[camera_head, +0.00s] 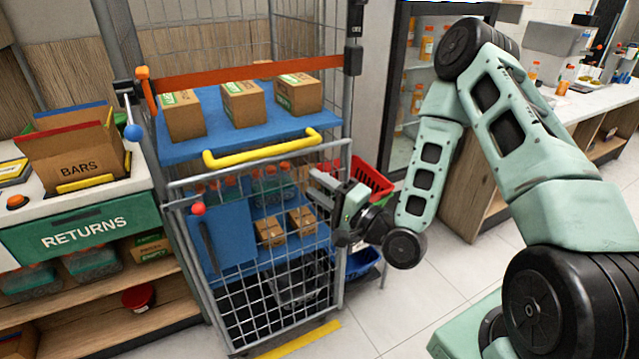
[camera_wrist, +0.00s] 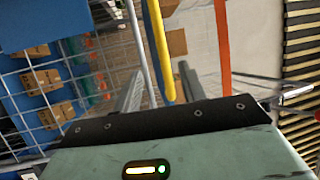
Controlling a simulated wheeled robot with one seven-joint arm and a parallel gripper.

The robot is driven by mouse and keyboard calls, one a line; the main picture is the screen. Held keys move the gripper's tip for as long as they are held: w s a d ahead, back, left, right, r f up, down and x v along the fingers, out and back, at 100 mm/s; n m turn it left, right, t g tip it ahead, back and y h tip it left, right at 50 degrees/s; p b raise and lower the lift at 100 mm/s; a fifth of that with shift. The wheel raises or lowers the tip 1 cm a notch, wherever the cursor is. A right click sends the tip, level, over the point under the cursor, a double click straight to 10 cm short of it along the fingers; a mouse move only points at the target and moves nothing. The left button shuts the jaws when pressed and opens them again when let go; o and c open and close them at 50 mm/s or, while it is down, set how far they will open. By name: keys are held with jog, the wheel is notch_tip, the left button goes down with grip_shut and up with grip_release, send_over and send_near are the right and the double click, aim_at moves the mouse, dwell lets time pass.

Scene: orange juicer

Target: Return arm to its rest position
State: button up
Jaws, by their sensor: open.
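My gripper (camera_head: 322,182) is open in front of the cage trolley, near the right end of its yellow handle (camera_head: 262,149). My green arm (camera_head: 430,175) reaches out from the right, with its elbow raised. In the wrist view the two fingers of my gripper (camera_wrist: 162,88) stand apart, and the yellow handle (camera_wrist: 158,45) shows between them in the picture. I cannot tell whether the handle lies between the fingers or beyond them. No held object shows.
A red basket (camera_head: 370,180) stands close by my gripper. The returns counter (camera_head: 85,238) is left, a fridge (camera_head: 410,75) behind my arm. Floor tiles (camera_head: 390,310) at front centre are clear.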

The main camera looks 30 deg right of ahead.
dwell(0.3)
jog(key=s+a+f+n+g+h, duration=0.1)
jog(key=s+a+n+g, duration=0.1)
jog(key=a+n+g, duration=0.45)
jog(key=s+a+f+n+g+h, duration=0.1)
jog(key=s+a+n+g, duration=0.2)
jog(key=a+n+g, duration=0.3)
jog(key=s+r+n+g+h, duration=0.2)
jog(key=s+r+n+g, duration=0.1)
jog(key=s, duration=0.7)
jog(key=s+r+n+g+h, duration=0.3)
jog(key=s+r+n, duration=0.2)
jog(key=s, duration=0.6)
jog(key=shift+s, duration=0.2)
jog(key=shift+d+r, duration=0.1)
jog(key=shift+c, duration=0.2)
